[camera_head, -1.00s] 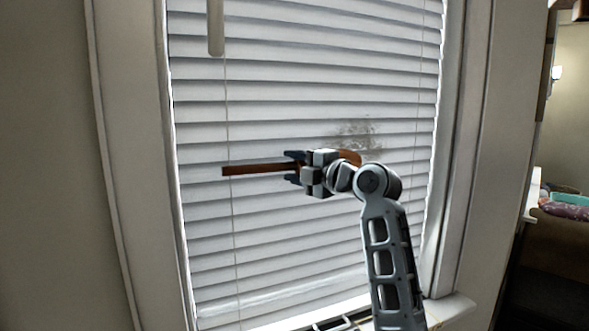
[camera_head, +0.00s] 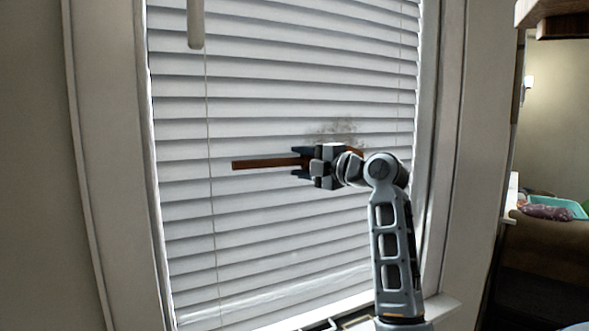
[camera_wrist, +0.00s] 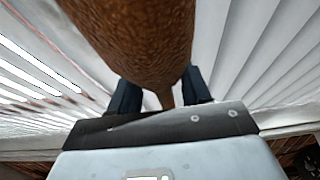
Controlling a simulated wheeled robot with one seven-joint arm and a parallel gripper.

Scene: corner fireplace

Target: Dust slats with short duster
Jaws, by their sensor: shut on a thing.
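My gripper (camera_head: 301,162) is shut on the short duster (camera_head: 265,163), in front of the window. The duster's brown handle points left, roughly level. In the head view a small brown part shows past the gripper on the right; the rest is hidden behind my wrist. In the wrist view the duster (camera_wrist: 135,35) is a large brown textured shape between the dark fingers (camera_wrist: 160,95). The white slats (camera_head: 280,235) of the blind hang closed. A grey dust patch (camera_head: 338,130) lies on the slats just above my wrist. I cannot tell whether the duster touches them.
A pale window frame (camera_head: 110,150) borders the blind on the left, with a sill (camera_head: 440,306) at the lower right. A wand (camera_head: 195,25) hangs at the upper left. At the far right, a teal tray (camera_head: 566,206) sits on a brown surface.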

